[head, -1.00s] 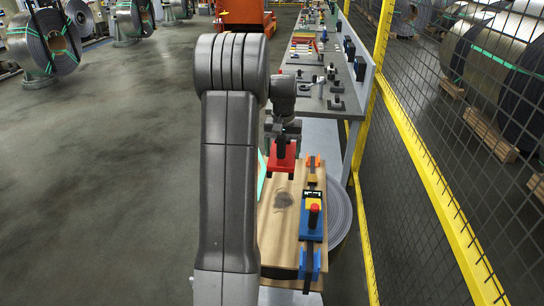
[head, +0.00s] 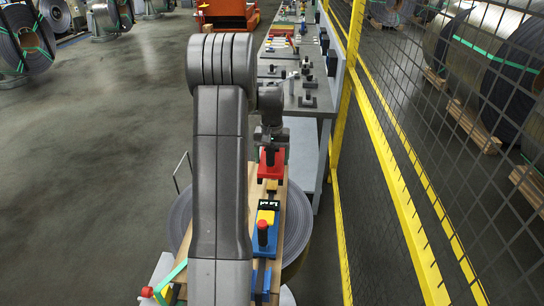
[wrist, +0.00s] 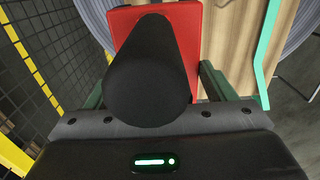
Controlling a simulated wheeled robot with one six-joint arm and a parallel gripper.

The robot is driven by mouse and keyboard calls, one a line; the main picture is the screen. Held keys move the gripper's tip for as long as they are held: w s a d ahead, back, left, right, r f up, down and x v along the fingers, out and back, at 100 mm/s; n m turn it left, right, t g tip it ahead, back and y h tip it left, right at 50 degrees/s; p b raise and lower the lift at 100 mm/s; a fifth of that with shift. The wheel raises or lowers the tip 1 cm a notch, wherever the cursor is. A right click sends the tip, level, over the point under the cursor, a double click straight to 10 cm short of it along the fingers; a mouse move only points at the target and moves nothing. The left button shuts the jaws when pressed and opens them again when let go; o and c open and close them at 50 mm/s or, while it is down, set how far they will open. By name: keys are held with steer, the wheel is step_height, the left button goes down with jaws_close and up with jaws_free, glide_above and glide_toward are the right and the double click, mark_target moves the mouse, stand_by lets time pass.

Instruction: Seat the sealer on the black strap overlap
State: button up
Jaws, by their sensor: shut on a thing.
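My gripper (head: 270,148) is shut on the red sealer (head: 271,167), which hangs over the far end of the wooden board. In the wrist view, the sealer's black round handle (wrist: 150,70) fills the middle, with its red body (wrist: 190,25) behind. The blue and yellow strapping tool (head: 264,234) with a red knob sits on the board, nearer than the sealer and in line with it.
The wooden board (head: 282,205) lies over a grey steel coil (head: 298,225). A green strap (head: 172,276) crosses at front left and shows in the wrist view (wrist: 267,50). A grey workbench (head: 300,105) stands behind. A yellow-framed mesh fence (head: 400,190) runs along the right; open floor lies left.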

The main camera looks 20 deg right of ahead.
steer(key=shift+r, duration=0.1)
steer(key=shift+f+b, duration=0.3)
steer(key=shift+f, duration=0.05)
steer(key=shift+f+b, duration=1.65)
steer(key=shift+f, duration=1)
steer(key=shift+f, duration=0.25)
steer(key=shift+f+b, duration=0.6)
steer(key=shift+f+b, duration=0.45)
steer(key=shift+f, duration=0.2)
stand_by(0.7)
steer(key=o, duration=1.9)
steer(key=shift+o, duration=0.7)
steer(key=shift+s, duration=0.1)
steer(key=shift+f, duration=0.1)
